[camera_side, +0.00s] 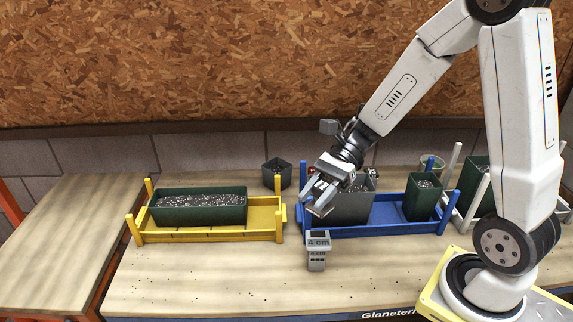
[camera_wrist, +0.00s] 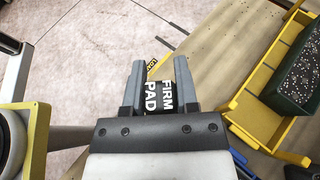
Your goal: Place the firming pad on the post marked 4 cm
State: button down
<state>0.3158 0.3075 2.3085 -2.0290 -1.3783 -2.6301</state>
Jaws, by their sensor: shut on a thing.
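My gripper (camera_side: 318,200) is shut on the firming pad (camera_wrist: 158,97), a dark block with white "FIRM PAD" lettering, seen between the two fingers in the wrist view. In the side view the pad is hard to make out at the fingers. The post marked 4 cm (camera_side: 318,252) is a short grey upright with a dark label, standing on the bench in front of the blue tray. My gripper is above and apart from it in the side view. I cannot make out the post in the wrist view.
A yellow tray (camera_side: 209,237) holds a long green planter (camera_side: 200,212). A blue tray (camera_side: 390,231) holds a grey pot (camera_side: 352,208) and a green pot (camera_side: 422,202), close beside my gripper. A small dark pot (camera_side: 277,175) stands behind. The front left bench is clear.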

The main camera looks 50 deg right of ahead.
aim_at(316, 213)
jog(key=shift+s+d, duration=0.1)
jog(key=shift+s, duration=0.05)
jog(key=shift+f, duration=0.1)
jog(key=shift+f, duration=2.15)
jog(key=shift+f, duration=0.1)
jog(key=shift+f, duration=1.7)
jog(key=shift+f, duration=0.1)
jog(key=shift+c, duration=1.8)
grip_release()
jog(key=shift+r, duration=0.2)
